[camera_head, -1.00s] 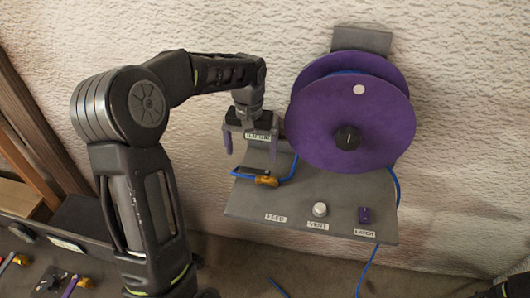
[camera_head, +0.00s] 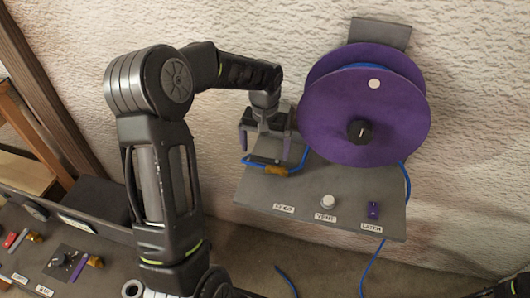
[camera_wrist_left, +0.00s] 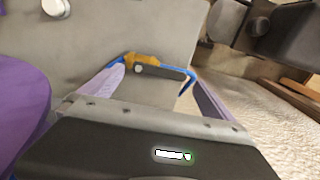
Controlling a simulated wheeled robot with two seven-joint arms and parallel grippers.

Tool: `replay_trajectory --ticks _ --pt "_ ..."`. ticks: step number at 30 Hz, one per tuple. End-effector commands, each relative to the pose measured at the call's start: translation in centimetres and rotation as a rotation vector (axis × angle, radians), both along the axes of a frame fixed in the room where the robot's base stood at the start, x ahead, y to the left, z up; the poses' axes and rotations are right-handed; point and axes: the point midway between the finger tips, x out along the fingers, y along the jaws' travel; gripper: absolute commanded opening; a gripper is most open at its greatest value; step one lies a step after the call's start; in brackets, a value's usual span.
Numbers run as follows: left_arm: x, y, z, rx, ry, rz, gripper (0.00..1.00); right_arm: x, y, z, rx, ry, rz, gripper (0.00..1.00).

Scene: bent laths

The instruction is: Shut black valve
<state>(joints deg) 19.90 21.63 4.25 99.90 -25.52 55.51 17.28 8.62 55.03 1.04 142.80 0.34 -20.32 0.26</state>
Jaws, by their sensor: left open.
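The valve has an orange-brass body (camera_head: 277,170) on a blue hose, at the left part of the grey panel (camera_head: 330,190). Its dark lever (camera_wrist_left: 165,72) shows in the left wrist view beside the brass body (camera_wrist_left: 143,60), lying nearly crosswise between the fingers. My left gripper (camera_head: 265,152) is open, pointing down over the valve, with one purple finger on each side of it. The left wrist view also shows the open gripper (camera_wrist_left: 157,76); I cannot tell whether a finger touches the lever. My right gripper is out of view.
A large purple reel (camera_head: 335,110) with a black knob stands close right of my left gripper. A white knob (camera_head: 327,201) and purple latch (camera_head: 373,209) sit on the panel's front. A dark bench (camera_head: 40,255) with small parts is at lower left.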

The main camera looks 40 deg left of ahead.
Motion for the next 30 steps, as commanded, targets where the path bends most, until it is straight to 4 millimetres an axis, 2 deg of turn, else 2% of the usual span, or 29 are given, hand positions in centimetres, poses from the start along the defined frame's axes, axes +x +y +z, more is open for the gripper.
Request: replay_trajectory --ticks 3,6,16,30 --pt "-0.1 0.0 -1.7 -0.001 0.004 0.000 1.00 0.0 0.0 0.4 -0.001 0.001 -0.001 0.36" --pt "0.0 0.0 -2.5 0.000 0.001 0.000 1.00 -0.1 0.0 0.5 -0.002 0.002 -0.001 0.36" --pt "0.0 0.0 -2.9 0.000 0.000 0.000 0.99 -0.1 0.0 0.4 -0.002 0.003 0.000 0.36" --pt "0.0 0.0 -2.9 0.000 0.000 0.000 0.61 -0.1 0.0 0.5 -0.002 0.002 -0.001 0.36"
